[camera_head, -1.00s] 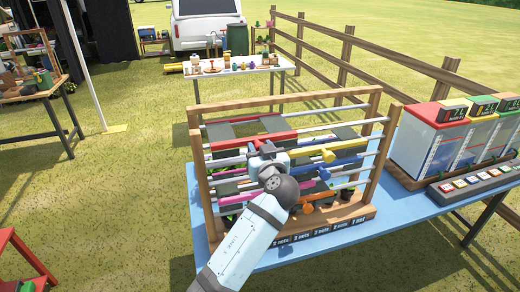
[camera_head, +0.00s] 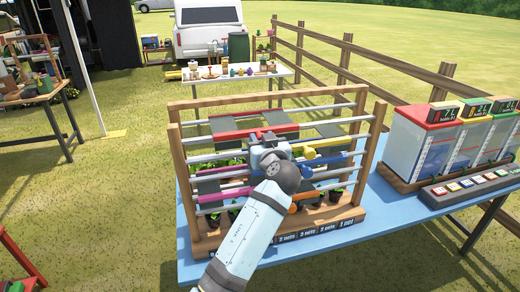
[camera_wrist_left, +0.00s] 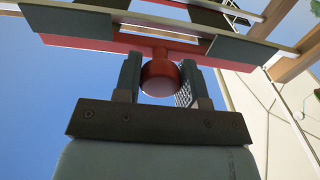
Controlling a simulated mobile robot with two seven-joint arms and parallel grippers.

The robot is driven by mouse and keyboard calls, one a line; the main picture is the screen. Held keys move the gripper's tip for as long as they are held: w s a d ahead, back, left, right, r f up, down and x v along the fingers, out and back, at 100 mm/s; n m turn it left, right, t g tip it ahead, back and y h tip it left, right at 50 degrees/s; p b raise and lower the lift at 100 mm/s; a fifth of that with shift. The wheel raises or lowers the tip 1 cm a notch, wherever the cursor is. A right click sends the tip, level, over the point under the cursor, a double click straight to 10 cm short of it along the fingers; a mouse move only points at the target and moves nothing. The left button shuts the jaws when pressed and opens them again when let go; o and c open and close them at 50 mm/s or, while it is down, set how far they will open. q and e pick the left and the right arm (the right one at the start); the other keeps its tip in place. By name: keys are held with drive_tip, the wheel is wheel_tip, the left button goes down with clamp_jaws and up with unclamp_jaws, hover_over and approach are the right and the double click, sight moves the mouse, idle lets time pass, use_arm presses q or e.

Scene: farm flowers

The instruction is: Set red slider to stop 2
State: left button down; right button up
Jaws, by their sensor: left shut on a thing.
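The red slider (camera_head: 232,136) is a long red bar with dark grey panels, on an upper rail of the wooden rack. It also shows across the top of the left wrist view (camera_wrist_left: 85,43), with a round red knob (camera_wrist_left: 158,78) below it. My left gripper (camera_head: 268,142) is at the rack's front, by the slider's middle. In the left wrist view my left gripper's fingers (camera_wrist_left: 160,82) stand on both sides of the red knob, shut on it. In the head view the gripper and arm hide the knob. My right gripper is not in view.
The wooden rack (camera_head: 368,152) stands on a blue table (camera_head: 400,202). Yellow, blue, pink and orange sliders sit on its rails, with potted plants (camera_head: 336,194) below. Text labels run along its base. A row of clear bins with number displays (camera_head: 430,145) stands to the right.

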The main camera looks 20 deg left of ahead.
use_arm(q)
drive_tip(key=shift+w+d, duration=0.45)
drive_tip(key=shift+d, duration=0.15)
drive_tip(key=shift+r, duration=0.1)
drive_tip(key=c, duration=1.1)
unclamp_jaws()
drive_tip(key=o, duration=0.4)
drive_tip(key=shift+w, duration=0.1)
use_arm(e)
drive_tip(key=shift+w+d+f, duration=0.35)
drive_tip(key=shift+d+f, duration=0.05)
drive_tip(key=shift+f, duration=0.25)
use_arm(q)
drive_tip(key=shift+d, duration=0.1)
